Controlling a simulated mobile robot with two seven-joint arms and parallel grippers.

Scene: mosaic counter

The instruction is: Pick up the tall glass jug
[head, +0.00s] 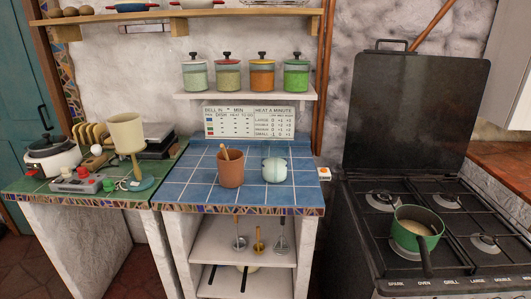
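Several lidded glass jars (229,77) with green and orange contents stand on the small wall shelf. Neither of my grippers shows in this view.
The blue tiled counter (184,191) has bare room around the pots. A cream-shaded lamp-like object (127,132), a white cooker (50,157) and a control box (75,181) crowd the green counter. A green saucepan (422,245) stands on the stove at right, its raised lid (412,115) behind.

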